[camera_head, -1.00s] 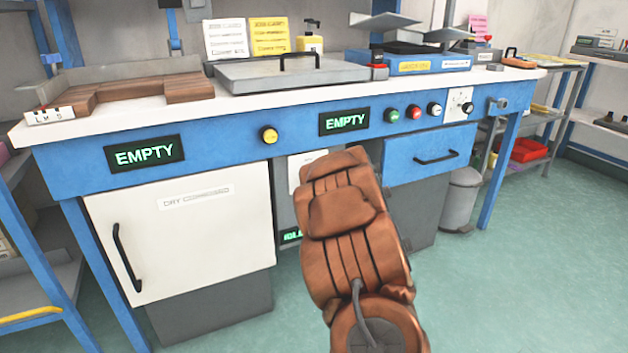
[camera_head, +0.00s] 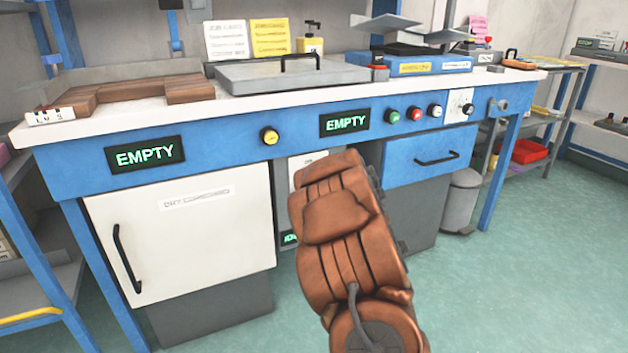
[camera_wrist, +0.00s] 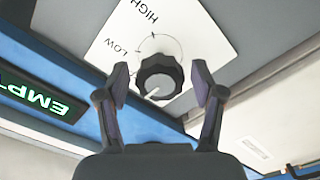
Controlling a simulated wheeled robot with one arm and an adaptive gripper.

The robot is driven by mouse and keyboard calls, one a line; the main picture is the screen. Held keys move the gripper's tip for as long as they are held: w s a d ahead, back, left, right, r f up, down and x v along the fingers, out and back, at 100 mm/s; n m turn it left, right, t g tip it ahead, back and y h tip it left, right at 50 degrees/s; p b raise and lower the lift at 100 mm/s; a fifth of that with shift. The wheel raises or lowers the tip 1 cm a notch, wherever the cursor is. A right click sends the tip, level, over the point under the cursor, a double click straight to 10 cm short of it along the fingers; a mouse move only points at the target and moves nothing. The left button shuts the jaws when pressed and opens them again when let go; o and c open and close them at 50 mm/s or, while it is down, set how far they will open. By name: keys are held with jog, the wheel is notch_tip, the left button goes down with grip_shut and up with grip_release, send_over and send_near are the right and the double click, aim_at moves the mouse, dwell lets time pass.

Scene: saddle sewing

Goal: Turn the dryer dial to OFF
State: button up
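The dryer dial (camera_wrist: 158,77) is a dark ribbed knob on a white plate (camera_wrist: 185,30) marked LOW and HIGH. It shows in the wrist view. Its white pointer mark faces the lower left of that picture, away from both words; no OFF label is visible. My gripper (camera_wrist: 161,72) is open, with one finger on each side of the dial. Gaps show between the fingers and the dial. In the head view my brown-covered arm hides the gripper and the dial; part of the white plate (camera_head: 307,168) shows beside the arm.
The blue bench front carries a yellow knob (camera_head: 269,136), two EMPTY displays (camera_head: 144,153) (camera_head: 344,122) and several small buttons and knobs. A white DRY door (camera_head: 185,235) is at left, a blue drawer (camera_head: 428,155) at right. The green floor (camera_head: 520,280) is clear at the right.

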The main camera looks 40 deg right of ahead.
dwell(0.3)
jog(key=v, duration=0.7)
jog(key=shift+s, duration=0.25)
jog(key=shift+a, duration=0.1)
dwell(0.3)
